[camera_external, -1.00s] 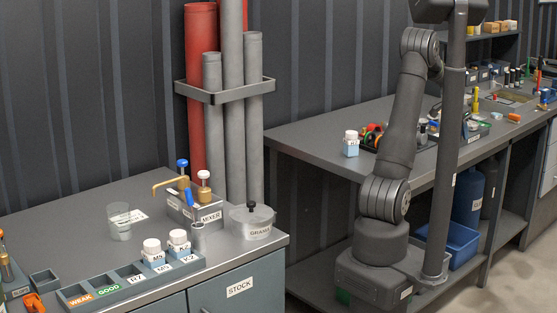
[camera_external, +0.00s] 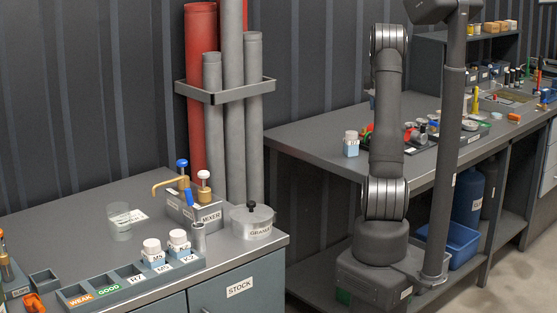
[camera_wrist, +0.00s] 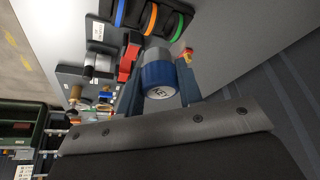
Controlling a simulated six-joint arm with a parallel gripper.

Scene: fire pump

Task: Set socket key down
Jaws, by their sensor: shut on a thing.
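The socket key (camera_wrist: 158,76), a short cylinder with a blue band, a grey upper part and a pale end lettered "KEY", is in the wrist view. My gripper (camera_wrist: 157,88) is shut on it, with one dark blue finger on each side. The bench top (camera_wrist: 235,40) lies beyond the key; I cannot tell whether the key touches it. In the external view my gripper and the key do not show clearly; they are hidden behind my arm or too small.
Blue, orange and green rings (camera_wrist: 150,18) stand in a dark holder near the key, with a red object (camera_wrist: 129,55) beside it. A tray of small parts (camera_wrist: 70,78) lies left. A white-capped bottle (camera_external: 351,144) stands on the right-hand bench. Bare bench lies right of the key in the wrist view.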

